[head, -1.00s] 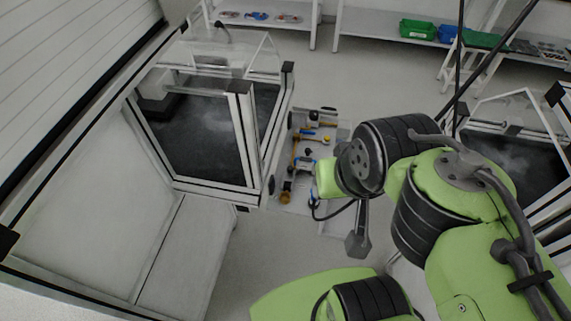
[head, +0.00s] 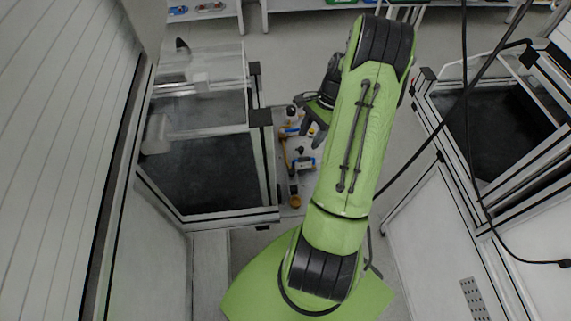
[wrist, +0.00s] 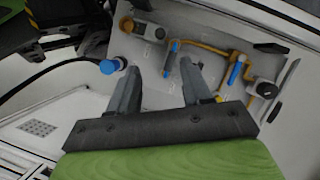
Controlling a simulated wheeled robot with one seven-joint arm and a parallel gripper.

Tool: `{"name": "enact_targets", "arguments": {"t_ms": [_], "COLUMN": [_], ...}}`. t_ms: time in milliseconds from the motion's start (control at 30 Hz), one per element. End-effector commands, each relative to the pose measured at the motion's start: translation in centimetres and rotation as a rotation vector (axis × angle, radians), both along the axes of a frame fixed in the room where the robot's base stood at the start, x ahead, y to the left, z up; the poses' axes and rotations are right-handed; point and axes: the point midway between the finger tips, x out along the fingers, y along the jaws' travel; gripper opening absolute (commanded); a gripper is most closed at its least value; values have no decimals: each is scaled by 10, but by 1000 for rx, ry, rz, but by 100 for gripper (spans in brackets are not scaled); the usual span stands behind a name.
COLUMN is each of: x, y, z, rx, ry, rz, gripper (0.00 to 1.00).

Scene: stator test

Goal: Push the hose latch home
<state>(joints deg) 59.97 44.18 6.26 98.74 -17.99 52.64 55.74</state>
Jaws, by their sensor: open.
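A pale panel (wrist: 214,22) carries yellow-orange pipes (wrist: 208,47) with blue handles (wrist: 236,73). At its left edge a black hose (wrist: 60,70) meets a blue collar (wrist: 108,67); I cannot make out a separate hose latch or whether it is seated. My gripper (wrist: 158,66) is open and empty, its two fingers over the panel, right of the collar and apart from it in the picture. In the head view the panel (head: 309,181) stands left of my arm, and my gripper (head: 312,124) is over its upper part, hiding some of it.
A glass-walled machine cabinet (head: 205,215) stands just left of the panel, with another cabinet (head: 495,115) at the right. Shelving (head: 300,5) runs along the back. Black cables (head: 435,125) hang right of my arm. Open floor lies behind the panel.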

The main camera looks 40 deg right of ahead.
Motion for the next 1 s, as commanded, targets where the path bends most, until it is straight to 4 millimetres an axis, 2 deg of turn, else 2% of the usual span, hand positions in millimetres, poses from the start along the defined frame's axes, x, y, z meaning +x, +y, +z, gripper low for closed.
{"name": "enact_targets", "arguments": {"t_ms": [33, 300, 500, 633, 900, 1000], "x": [0, 4, 6, 7, 7, 7], "y": [6, 32, 48, 53, 54, 54], "z": [-13, -77, -116, -128, -130, -130], "rx": [5, 4, 2, 0, -1, -1], "ry": [4, 4, 3, 3, 1, 1], "rz": [3, 5, 6, 4, 5, 5], "gripper": [49, 49, 49, 49, 49, 35]}}
